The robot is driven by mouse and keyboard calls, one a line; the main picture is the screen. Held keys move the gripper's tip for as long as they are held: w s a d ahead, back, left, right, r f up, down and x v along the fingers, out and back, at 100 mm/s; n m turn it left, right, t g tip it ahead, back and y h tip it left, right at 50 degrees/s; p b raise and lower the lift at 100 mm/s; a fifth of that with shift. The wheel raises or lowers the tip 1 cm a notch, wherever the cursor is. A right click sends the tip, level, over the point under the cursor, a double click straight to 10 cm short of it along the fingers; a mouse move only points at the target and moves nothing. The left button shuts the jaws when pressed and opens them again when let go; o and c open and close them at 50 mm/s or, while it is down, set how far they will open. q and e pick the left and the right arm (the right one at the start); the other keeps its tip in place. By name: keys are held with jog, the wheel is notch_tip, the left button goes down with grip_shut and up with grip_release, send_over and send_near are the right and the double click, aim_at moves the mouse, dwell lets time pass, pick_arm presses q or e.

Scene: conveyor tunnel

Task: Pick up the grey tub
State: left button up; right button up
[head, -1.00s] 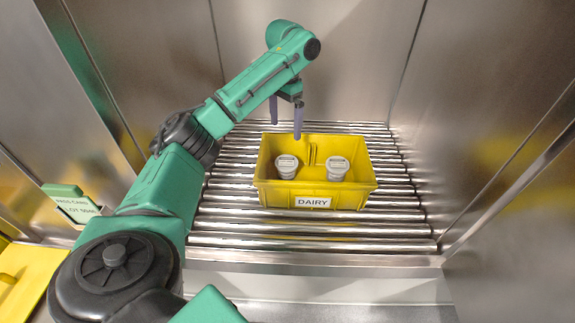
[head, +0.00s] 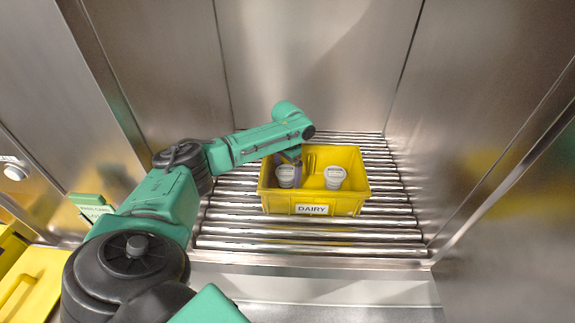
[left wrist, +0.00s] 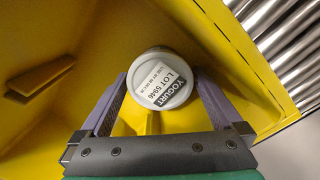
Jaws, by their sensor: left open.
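In the left wrist view, a tub's lid (left wrist: 161,82) with a label reading YOGURT, LOT 5946 lies between the open fingers. My right gripper is out of view.
The crate rests on a roller conveyor (head: 232,229) between steel tunnel walls (head: 310,60). A divider stub (left wrist: 40,80) juts from the crate's inside. A yellow container (head: 38,285) and a green-and-white card holder (head: 92,208) are at the lower left.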

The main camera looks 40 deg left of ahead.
pick_arm(q)
jog(key=c, duration=1)
jog(key=shift+r, duration=0.1)
jog(key=shift+c, duration=0.9)
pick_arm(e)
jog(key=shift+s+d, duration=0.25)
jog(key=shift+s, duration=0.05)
pick_arm(q)
jog(key=shift+w+r, duration=0.1)
jog(key=shift+r, duration=0.4)
notch_tip(320, 180, up, 12)
jog(key=b, duration=0.3)
notch_tip(320, 180, up, 7)
jog(key=p, duration=0.2)
send_over(288, 171)
jog(key=shift+r, duration=0.1)
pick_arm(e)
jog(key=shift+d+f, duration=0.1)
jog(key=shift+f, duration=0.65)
